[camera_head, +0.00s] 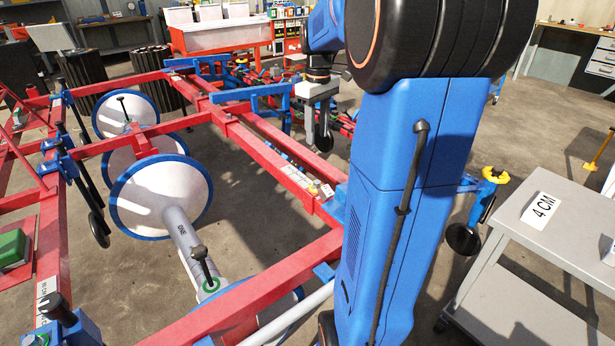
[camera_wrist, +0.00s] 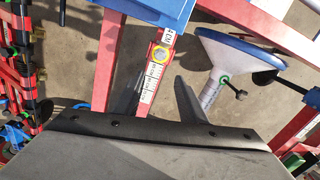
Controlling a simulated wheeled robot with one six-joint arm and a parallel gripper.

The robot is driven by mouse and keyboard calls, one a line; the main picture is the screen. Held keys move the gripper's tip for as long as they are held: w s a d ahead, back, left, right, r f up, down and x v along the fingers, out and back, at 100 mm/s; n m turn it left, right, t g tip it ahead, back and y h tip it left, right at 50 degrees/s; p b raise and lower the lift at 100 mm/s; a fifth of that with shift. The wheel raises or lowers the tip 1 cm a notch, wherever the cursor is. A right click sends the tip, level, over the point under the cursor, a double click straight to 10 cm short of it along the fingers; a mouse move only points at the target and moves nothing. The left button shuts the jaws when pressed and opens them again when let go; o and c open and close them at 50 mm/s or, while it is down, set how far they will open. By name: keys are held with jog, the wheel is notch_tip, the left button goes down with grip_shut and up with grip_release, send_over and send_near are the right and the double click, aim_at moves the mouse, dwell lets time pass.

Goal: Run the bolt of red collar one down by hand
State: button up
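A grey tube marked ONE (camera_head: 181,229) runs between white discs with blue rims. A bolt with a black cross handle (camera_head: 199,254) stands in a green ring (camera_head: 211,285) on this tube. The bolt also shows in the wrist view (camera_wrist: 237,93). I cannot make out a red collar on this tube. Another black-handled bolt (camera_head: 123,101) stands by the farther disc; its base is unclear. My gripper (camera_head: 320,125) hangs over the frame, right of the tube. In the wrist view its two dark fingers (camera_wrist: 157,98) are apart, with nothing held between them.
The red frame's beams (camera_head: 245,142) surround the tube. A scale strip (camera_head: 298,178) with a yellow ring (camera_head: 327,190) lies on one beam. My blue arm column hides part of the frame. A grey table (camera_head: 565,235) with a 4 CM sign stands right.

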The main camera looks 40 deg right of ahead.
aim_at(316, 181)
jog(key=shift+n, duration=0.8)
notch_tip(316, 181, down, 17)
jog(key=shift+r, duration=0.1)
grip_shut()
